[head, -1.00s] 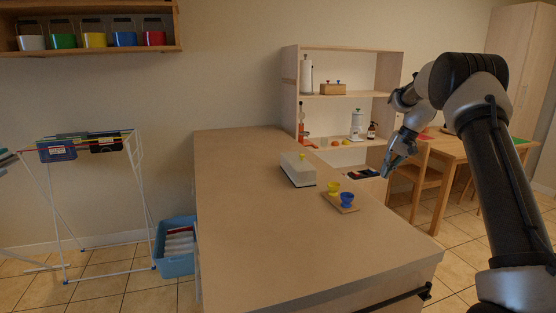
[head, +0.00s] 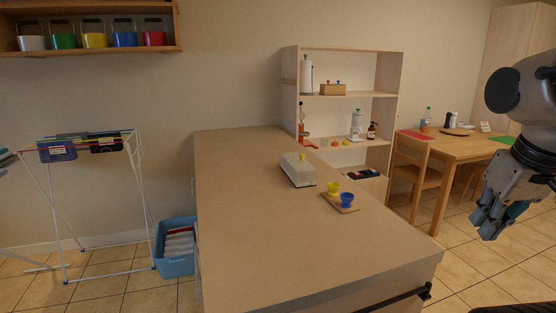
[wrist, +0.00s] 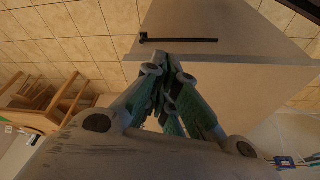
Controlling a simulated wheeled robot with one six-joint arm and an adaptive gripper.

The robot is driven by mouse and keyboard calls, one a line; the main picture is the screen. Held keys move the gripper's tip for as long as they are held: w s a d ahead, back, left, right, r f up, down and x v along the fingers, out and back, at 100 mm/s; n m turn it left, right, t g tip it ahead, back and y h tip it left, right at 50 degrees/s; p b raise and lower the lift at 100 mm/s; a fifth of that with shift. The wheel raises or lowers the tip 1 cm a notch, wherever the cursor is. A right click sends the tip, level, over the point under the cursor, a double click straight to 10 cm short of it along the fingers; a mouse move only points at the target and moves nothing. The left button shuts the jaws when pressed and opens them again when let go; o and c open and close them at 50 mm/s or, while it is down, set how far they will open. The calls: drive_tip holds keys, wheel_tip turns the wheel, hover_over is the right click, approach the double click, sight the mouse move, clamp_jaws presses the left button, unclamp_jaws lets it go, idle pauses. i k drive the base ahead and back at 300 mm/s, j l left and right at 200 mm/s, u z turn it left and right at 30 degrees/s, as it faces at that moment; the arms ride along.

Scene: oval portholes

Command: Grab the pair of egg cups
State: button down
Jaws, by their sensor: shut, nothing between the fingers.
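My gripper (head: 484,232) hangs at the right of the head view, over the tiled floor, well away from the cups. In the wrist view my gripper (wrist: 165,62) has its fingers together with nothing between them. The egg cups do not show in the wrist view.
A white butter dish (head: 298,170) with a yellow knob stands behind the egg cups on the counter (head: 250,220). The counter's front part is clear. A shelf unit (head: 349,100) stands beyond it. A wooden table (head: 455,150) and a chair (head: 413,170) are at the right.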

sight(343, 202)
drive_tip(key=k, duration=0.6)
drive_tip(key=l+u, duration=0.1)
drive_tip(key=u, duration=1.45)
drive_tip(key=l, duration=1.05)
drive_tip(key=k+l+u, duration=0.1)
drive_tip(key=l, duration=1)
drive_tip(key=l+u, duration=0.1)
drive_tip(key=l, duration=0.95)
drive_tip(key=k, duration=0.1)
